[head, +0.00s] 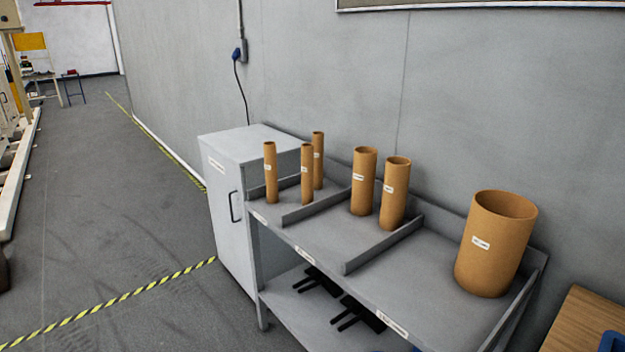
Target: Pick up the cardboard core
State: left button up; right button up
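Several brown cardboard cores stand upright on a grey shelf table (420,265), sorted by size in sections split by low dividers. Three thin cores stand in the left section: one at the left (270,173), one in front (307,175) and one behind (318,160). Two medium cores stand in the middle section, a left one (363,182) and a right one (395,195). One large, wide core (494,245) stands alone in the right section. Each has a small white label. Neither of my grippers is in view.
A grey cabinet (228,220) adjoins the table's left end. Dark pronged objects (360,314) lie on the lower shelf (285,297). A wooden surface (580,318) with a blue item (612,342) is at bottom right. A wall runs behind; the floor at left is open.

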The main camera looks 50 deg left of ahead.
aim_at(271, 163)
jog(key=u, duration=1.75)
